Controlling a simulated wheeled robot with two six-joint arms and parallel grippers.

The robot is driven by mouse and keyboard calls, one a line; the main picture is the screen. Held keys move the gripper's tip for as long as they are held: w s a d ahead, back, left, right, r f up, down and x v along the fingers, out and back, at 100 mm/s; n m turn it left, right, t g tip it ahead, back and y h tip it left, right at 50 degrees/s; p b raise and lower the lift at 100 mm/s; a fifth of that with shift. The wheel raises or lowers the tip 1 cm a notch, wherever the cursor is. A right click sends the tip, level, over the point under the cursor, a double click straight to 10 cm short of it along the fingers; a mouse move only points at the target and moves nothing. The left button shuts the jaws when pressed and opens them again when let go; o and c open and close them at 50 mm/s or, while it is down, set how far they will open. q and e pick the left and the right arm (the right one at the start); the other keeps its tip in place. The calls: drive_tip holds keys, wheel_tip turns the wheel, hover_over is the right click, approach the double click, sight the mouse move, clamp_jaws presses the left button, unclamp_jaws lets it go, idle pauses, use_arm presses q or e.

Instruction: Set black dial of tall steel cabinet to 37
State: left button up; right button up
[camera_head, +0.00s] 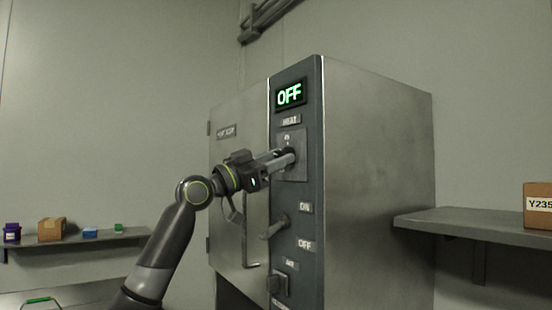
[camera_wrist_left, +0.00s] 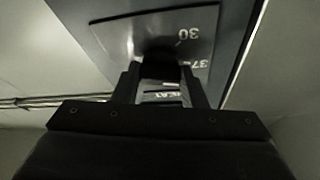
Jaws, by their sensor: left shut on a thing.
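The tall steel cabinet (camera_head: 375,180) stands in the middle of the head view, with a dark control panel on its front edge. Its green display (camera_head: 290,94) reads OFF. My left gripper (camera_head: 288,158) reaches the dial plate (camera_head: 293,140) under the HEAT label and is shut on the black dial. The black dial (camera_wrist_left: 158,52) shows between the fingers in the left wrist view, mostly hidden by them. The marks 30 and 37 show on the plate beside it; where the dial points is too dark to tell. My right gripper is not in view.
Below the dial, a lever (camera_head: 274,228) sits between ON and OFF labels, with another knob (camera_head: 277,284) lower. The cabinet door has a long handle (camera_head: 246,235). A right shelf (camera_head: 470,222) holds a box (camera_head: 538,205); a left shelf (camera_head: 75,240) holds small items.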

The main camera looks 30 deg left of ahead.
use_arm(q)
drive_tip(key=o, duration=1)
drive_tip(key=b+v, duration=1.3)
drive_tip(key=v, duration=0.4)
drive_tip(key=shift+s+b, duration=0.2)
drive_tip(key=shift+b, duration=0.15)
drive_tip(key=shift+a+f, duration=0.1)
